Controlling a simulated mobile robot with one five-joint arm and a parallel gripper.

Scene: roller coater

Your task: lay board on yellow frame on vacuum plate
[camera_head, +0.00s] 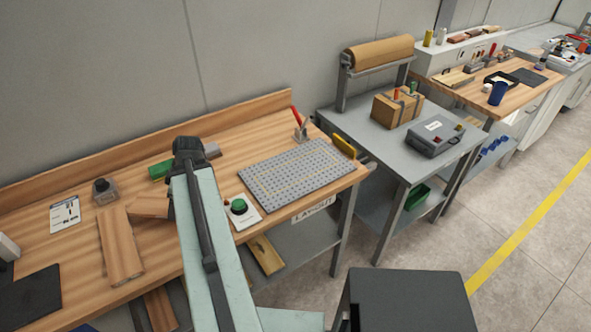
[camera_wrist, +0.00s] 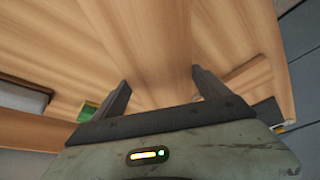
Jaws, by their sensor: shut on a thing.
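In the wrist view my gripper (camera_wrist: 161,91) is shut on a wooden board (camera_wrist: 143,45), with one dark finger at each side of it. In the head view a short piece of this board (camera_head: 148,207) shows left of my arm, over the workbench; my arm hides the rest and most of the gripper. The vacuum plate (camera_head: 297,173) is a grey perforated slab at the bench's right end, right of my arm and apart from the board.
Another board (camera_head: 121,246) lies on the bench at left. A red-handled tool (camera_head: 299,124) stands behind the plate. A green block (camera_head: 161,170) lies near the back. The plate's top looks clear.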

